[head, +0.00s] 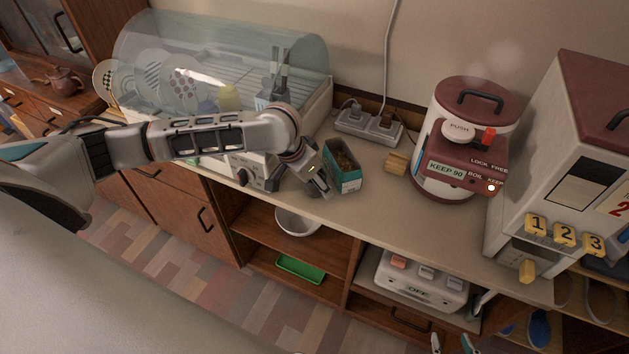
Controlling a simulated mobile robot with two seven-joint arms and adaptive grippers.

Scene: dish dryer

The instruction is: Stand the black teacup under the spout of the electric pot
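The electric pot (466,112) stands on the counter at the right. It is white with a dark red lid and a dark red front spout part (468,165) marked KEEP 90. I cannot make out a black teacup anywhere. My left gripper (322,188) points down at the counter's front edge, just left of a small green box. Its fingers are seen from behind, so their opening and anything between them are hidden. My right gripper (451,344) shows only as two pale fingertips, spread apart, at the bottom edge, with nothing visible between them.
A dish dryer (222,55) with a clear cover and plates stands behind my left arm. The green box (344,166), a small wooden block (396,163) and a power strip (369,125) lie left of the pot. A white dispenser (570,130) stands right. Counter before the pot is clear.

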